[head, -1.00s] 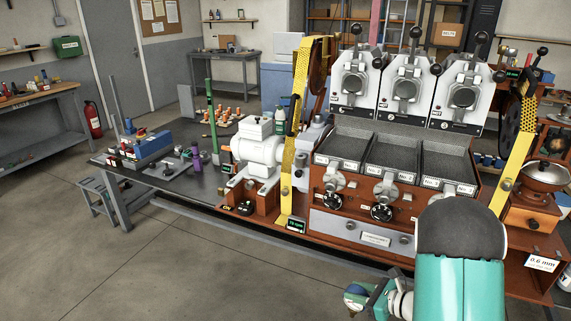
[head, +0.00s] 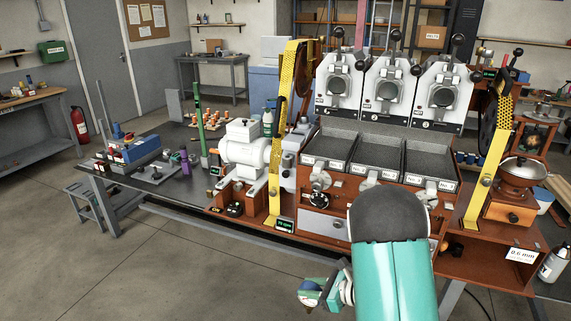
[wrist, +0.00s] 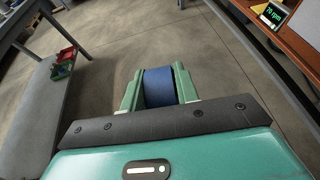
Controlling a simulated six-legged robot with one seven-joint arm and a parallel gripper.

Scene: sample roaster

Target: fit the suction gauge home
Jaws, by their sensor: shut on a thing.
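My gripper (head: 318,293) hangs low in front of the roaster bench, over open floor, at the bottom of the head view. In the wrist view my gripper (wrist: 159,88) has its two green fingers shut on a blue cylindrical thing (wrist: 159,86). Its face is turned away, so I cannot tell whether it is the suction gauge. The roaster (head: 378,150) stands behind my arm, with three white-fronted units above dark trays. My arm hides part of its lower front. I cannot make out the gauge's seat.
A low grey stool (wrist: 35,115) with a red and green item is left in the wrist view. A small rpm display (head: 285,225) sits on the bench front. The floor (head: 130,270) in front is clear.

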